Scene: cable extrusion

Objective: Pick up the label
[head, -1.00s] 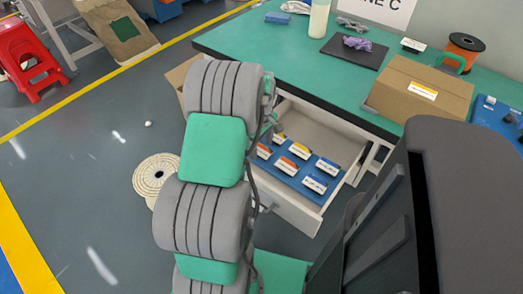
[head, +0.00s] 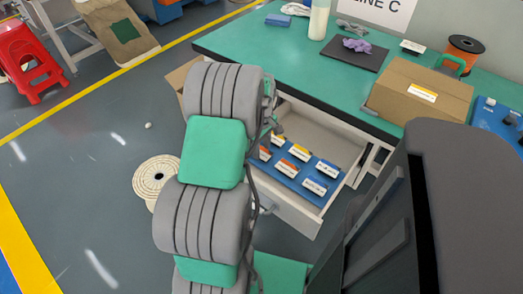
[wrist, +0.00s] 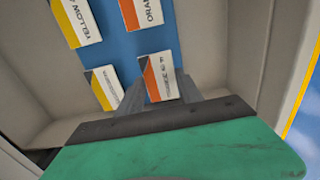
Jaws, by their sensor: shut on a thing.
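Several labels lie in rows on a blue mat (head: 300,180) in the open drawer (head: 325,135). They are white cards with yellow, orange or blue edges. In the wrist view, my gripper (wrist: 158,90) reaches down into the drawer and is shut on an orange-edged white label (wrist: 160,72), with one finger on each side of it. I cannot tell whether this label is off the mat. A yellow-edged label (wrist: 106,88) lies close to the left finger. Another yellow-edged label (wrist: 78,20) and an orange-edged label (wrist: 141,12) lie farther up. In the head view my arm hides the gripper.
The drawer's pale walls (wrist: 240,50) stand close around my gripper. Above the drawer is a green worktop (head: 265,45) with a cardboard box (head: 415,95), a dark mat (head: 350,58) and an orange spool (head: 464,50). A coiled rope-like disc (head: 150,180) lies on the floor.

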